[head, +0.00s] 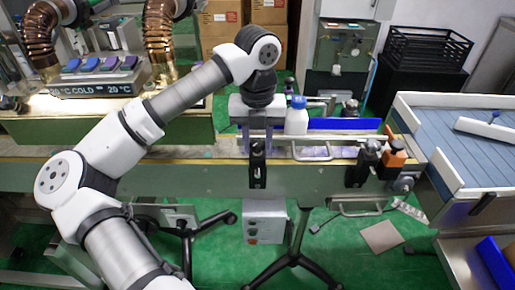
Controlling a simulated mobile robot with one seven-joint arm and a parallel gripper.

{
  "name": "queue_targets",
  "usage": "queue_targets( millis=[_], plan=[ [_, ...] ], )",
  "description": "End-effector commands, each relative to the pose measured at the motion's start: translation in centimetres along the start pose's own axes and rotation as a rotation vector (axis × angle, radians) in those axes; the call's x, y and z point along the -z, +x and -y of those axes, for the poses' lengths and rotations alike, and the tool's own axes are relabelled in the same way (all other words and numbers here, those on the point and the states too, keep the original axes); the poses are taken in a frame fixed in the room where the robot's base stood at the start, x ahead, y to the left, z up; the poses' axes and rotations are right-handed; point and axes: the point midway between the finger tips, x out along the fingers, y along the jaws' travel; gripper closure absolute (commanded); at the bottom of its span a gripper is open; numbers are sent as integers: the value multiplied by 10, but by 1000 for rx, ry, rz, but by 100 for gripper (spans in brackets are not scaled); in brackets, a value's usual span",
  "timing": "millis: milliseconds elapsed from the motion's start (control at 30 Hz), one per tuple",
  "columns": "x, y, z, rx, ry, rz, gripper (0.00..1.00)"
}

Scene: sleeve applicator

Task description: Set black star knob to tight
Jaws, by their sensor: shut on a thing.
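My gripper (257,148) reaches down from the end of my arm to the near rail of the conveyor (215,173). Its two fingers stand on either side of a black star knob (258,146) on top of a black clamp bracket (258,172), and it is shut on the knob. The knob is small here and partly hidden, so its lobes and how far it is turned cannot be told. A second black knob (371,146) sits on a similar bracket farther right, apart from my gripper.
A white bottle with a blue cap (296,118) stands just right of my gripper, near a bent metal guide rail (310,154). An orange-brown part (396,157) is at the conveyor's right end. A heater unit (100,80) stands at the left. A blue-grey table (450,135) is at the right.

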Motion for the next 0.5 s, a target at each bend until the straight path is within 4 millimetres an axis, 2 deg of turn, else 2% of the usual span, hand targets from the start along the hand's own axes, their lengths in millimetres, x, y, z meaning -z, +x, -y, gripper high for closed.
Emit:
queue_targets(
  millis=[33,500],
  plan=[
    [0,4,0,-2,41,2,90],
    [0,2,0,0,487,2,90]
  ],
)
